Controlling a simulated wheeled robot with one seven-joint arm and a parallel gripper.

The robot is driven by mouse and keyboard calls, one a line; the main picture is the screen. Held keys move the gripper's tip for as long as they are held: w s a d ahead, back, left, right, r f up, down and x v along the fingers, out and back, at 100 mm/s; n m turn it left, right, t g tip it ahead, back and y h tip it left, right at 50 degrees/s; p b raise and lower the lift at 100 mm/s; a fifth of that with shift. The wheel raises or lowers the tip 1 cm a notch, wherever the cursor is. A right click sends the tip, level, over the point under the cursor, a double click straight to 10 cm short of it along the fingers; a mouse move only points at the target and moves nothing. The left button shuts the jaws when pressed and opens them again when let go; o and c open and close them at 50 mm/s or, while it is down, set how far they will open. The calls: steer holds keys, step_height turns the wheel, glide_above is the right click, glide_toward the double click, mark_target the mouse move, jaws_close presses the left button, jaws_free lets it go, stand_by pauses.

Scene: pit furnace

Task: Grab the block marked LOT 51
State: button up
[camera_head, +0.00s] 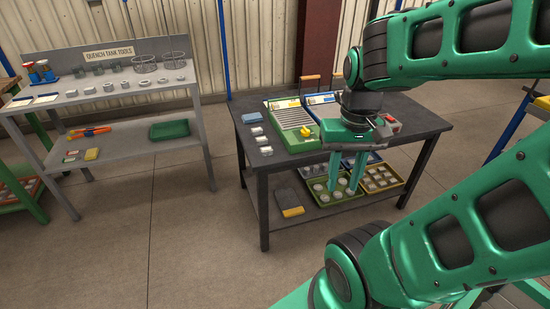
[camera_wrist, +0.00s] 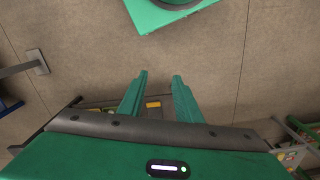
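A green tray with a slotted grey panel (camera_head: 292,118) and a blue-edged tray stand on the table. The lower shelf holds trays of round pieces (camera_head: 380,178) and a grey item with a yellow end (camera_head: 292,211). A quench-tool bench (camera_head: 130,90) stands left, with open floor between.

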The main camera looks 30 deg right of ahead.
steer(key=shift+s, duration=0.15)
steer(key=o, duration=0.8)
steer(key=shift+s+r, duration=0.15)
steer(key=shift+s, duration=0.2)
steer(key=shift+c, duration=0.2)
steer(key=w+d+f+n+t+h, duration=0.1)
steer(key=w+d+f+t, duration=0.35)
steer(key=w, duration=0.75)
steer(key=w+d+f+n+t+h, duration=0.1)
steer(key=w+f+t+h, duration=0.1)
steer(key=w+f, duration=0.7)
steer(key=w+d+f+n+t+h, duration=0.1)
steer(key=w+d+f+t, duration=0.25)
steer(key=w, duration=1.05)
steer(key=t, duration=0.4)
glide_toward(267, 152)
steer(key=w+f, duration=0.1)
steer(key=w, duration=0.1)
steer(key=shift+s+a+f+t+h, duration=0.1)
steer(key=shift+s+f+t+h, duration=0.2)
steer(key=shift+s+f+t, duration=0.45)
steer(key=x, duration=0.5)
steer(key=shift+w+r, duration=0.1)
steer(key=shift+w, duration=0.3)
steer(key=shift+d+r+x, duration=0.1)
steer(key=shift+d+x, duration=0.05)
steer(key=shift+x, duration=1.15)
steer(key=shift+d+r+x, duration=0.1)
steer(key=shift+r+x, duration=0.05)
steer(key=shift+x, duration=1.2)
